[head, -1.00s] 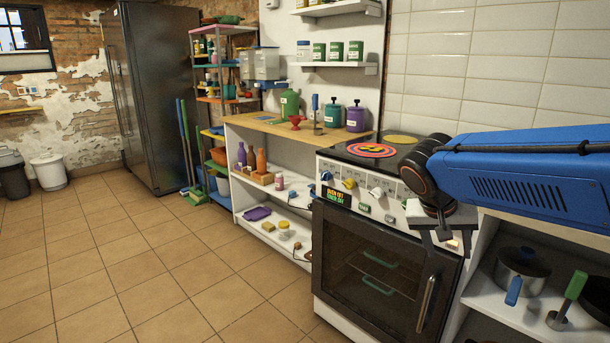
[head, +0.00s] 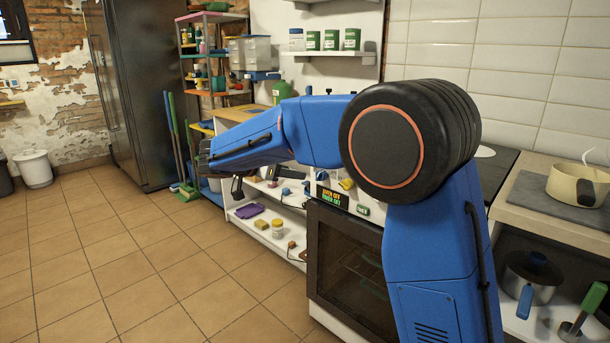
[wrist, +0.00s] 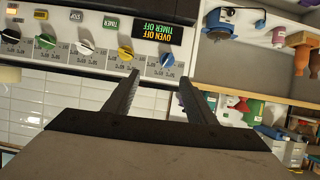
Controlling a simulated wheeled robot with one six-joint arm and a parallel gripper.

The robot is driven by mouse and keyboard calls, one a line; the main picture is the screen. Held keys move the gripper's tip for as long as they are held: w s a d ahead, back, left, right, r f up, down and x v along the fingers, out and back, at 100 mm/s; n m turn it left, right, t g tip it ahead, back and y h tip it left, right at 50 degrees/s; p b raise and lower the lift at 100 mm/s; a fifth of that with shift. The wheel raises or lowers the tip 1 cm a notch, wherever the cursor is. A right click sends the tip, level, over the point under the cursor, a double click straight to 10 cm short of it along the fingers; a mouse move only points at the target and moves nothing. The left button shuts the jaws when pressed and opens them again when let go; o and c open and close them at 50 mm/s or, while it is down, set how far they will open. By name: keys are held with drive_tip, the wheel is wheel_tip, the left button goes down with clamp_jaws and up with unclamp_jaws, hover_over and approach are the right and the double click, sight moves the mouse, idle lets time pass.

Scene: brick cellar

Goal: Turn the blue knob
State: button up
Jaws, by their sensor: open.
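The blue knob (wrist: 168,59) is on the white oven control panel (wrist: 60,62), at the end of a row with a yellow knob (wrist: 126,53), a white knob (wrist: 85,48) and a green knob (wrist: 45,40). In the wrist view my gripper (wrist: 160,77) is open and empty. Its two fingers point toward the panel, and the blue knob shows just past the tips, between them. I see no contact. In the head view the blue knob (head: 322,175) is small, beside my arm, which hides most of the panel.
The oven display (wrist: 158,32) reads oven off and timer off. A blue device (wrist: 233,22) and several bottles stand on the shelves beside the oven. A cream pot (head: 577,187) sits on the right counter. The tiled floor (head: 120,260) is clear.

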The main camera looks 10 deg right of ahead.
sight(317, 176)
drive_tip(key=x, duration=0.5)
drive_tip(key=w+x, duration=0.1)
drive_tip(key=x, duration=0.5)
drive_tip(key=a+x, duration=0.1)
drive_tip(key=x, duration=0.4)
drive_tip(key=shift+w+d+f, duration=0.1)
drive_tip(key=shift+w, duration=0.45)
drive_tip(key=c, duration=1)
